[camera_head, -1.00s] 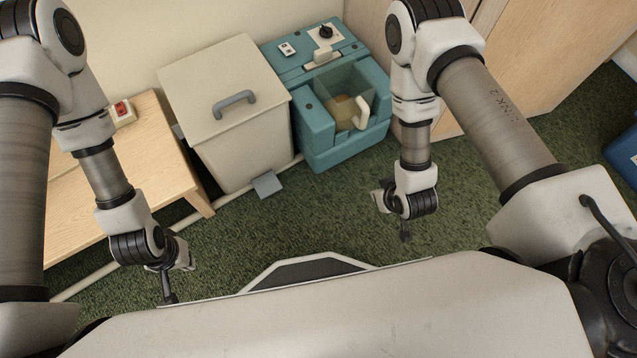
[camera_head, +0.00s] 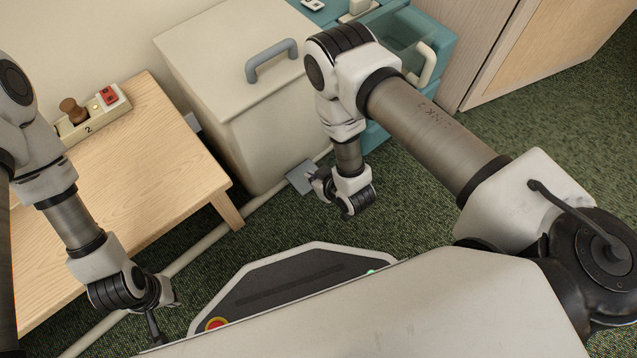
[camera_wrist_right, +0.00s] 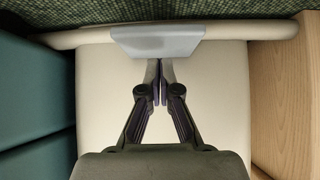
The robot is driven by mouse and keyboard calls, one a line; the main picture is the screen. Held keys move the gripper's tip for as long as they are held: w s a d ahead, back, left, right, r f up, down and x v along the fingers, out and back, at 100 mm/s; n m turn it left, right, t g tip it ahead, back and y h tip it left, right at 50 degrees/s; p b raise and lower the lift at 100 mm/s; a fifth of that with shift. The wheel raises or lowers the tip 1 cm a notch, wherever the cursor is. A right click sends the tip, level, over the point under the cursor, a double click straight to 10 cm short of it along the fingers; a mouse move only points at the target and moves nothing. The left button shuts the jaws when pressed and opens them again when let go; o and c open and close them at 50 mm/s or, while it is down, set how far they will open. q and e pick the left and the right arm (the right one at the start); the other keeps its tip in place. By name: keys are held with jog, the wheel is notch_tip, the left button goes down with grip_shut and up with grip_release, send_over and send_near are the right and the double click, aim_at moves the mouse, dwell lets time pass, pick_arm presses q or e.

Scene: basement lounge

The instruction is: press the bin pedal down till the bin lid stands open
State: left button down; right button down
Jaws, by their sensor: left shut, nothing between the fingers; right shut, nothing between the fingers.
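The cream bin (camera_head: 262,118) stands against the wall in the head view. Its lid (camera_head: 215,50), with a grey handle (camera_head: 272,62), is closed. The grey pedal (camera_head: 298,178) juts from the bin's front near the floor; it also shows at the top of the right wrist view (camera_wrist_right: 158,42). My right gripper (camera_head: 313,178) is shut and empty beside the pedal. In the right wrist view its fingertips (camera_wrist_right: 160,65) meet at the pedal's edge; I cannot tell whether they touch. My left gripper (camera_head: 170,298) is shut and empty, low at the left, away from the bin.
A wooden table (camera_head: 130,165) with a numbered box (camera_head: 92,118) stands left of the bin. A teal unit (camera_head: 440,55) stands right of it, partly behind my right arm. A pale pipe (camera_head: 205,245) runs along the floor. Green carpet (camera_head: 420,225) is clear at the right.

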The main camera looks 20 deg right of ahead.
jog(key=shift+r, duration=0.1)
jog(key=shift+f+b, duration=1.55)
jog(key=shift+f, duration=0.8)
jog(key=shift+r, duration=0.2)
jog(key=p+v, duration=0.8)
jog(key=shift+s+r, duration=0.15)
jog(key=shift+r, duration=0.05)
